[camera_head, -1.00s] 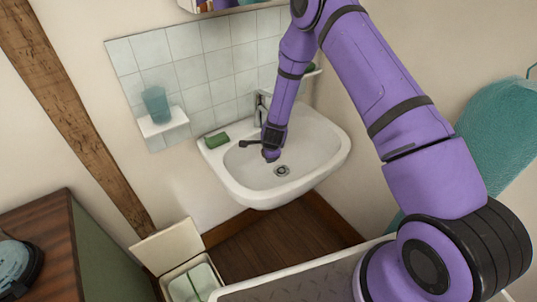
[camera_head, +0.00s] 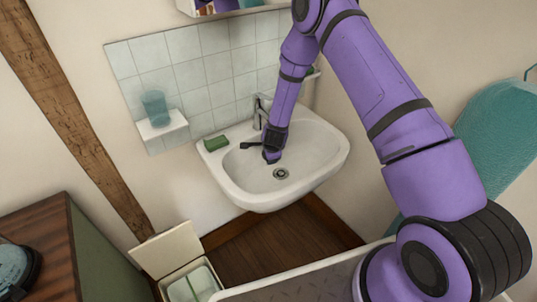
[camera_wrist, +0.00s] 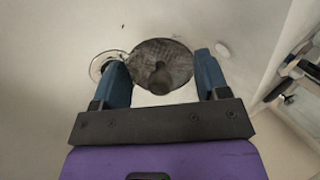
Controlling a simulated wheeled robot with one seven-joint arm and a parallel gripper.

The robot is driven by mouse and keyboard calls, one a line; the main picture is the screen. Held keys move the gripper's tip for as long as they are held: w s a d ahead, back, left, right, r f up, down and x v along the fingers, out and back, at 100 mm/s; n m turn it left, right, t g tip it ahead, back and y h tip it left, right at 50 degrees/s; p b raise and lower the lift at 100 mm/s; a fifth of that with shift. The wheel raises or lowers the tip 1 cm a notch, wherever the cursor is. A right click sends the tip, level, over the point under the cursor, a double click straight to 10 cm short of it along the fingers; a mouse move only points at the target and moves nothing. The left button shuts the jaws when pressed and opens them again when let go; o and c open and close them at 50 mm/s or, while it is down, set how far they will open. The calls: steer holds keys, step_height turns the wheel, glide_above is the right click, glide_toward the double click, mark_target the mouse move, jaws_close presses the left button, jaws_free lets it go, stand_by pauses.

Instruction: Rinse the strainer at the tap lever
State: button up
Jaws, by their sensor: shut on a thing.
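The strainer (camera_wrist: 165,62) is a round dark mesh disc with a central knob. In the wrist view it sits between the two blue fingertips of my gripper (camera_wrist: 162,78), which is shut on it. In the head view my gripper (camera_head: 271,158) hangs low inside the white basin (camera_head: 315,165), and the strainer cannot be made out there. The chrome tap (camera_head: 261,106) stands at the back of the basin, partly behind my arm, so its lever is not clear. The round drain (camera_head: 281,173) lies in the basin floor and also shows beside the left finger in the wrist view (camera_wrist: 103,66).
A green soap block (camera_head: 216,143) lies on the basin's left rim. A teal cup (camera_head: 155,108) stands on a small wall shelf (camera_head: 163,131). An open bin (camera_head: 190,283) stands on the floor below. A wooden-topped cabinet (camera_head: 45,240) is at left.

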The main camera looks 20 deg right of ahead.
steer(key=shift+s+d, duration=0.15)
steer(key=shift+d, duration=0.2)
steer(key=shift+a, duration=0.2)
steer(key=shift+w+a, duration=0.2)
steer(key=shift+a, duration=0.2)
steer(key=shift+d, duration=0.25)
steer(key=shift+s+d, duration=0.2)
steer(key=shift+d, duration=0.1)
stand_by(0.3)
steer(key=shift+s+a, duration=0.45)
steer(key=shift+s, duration=0.8)
steer(key=shift+s+a, duration=0.4)
steer(key=shift+s, duration=0.85)
steer(key=shift+s+a, duration=0.45)
steer(key=shift+s, duration=0.8)
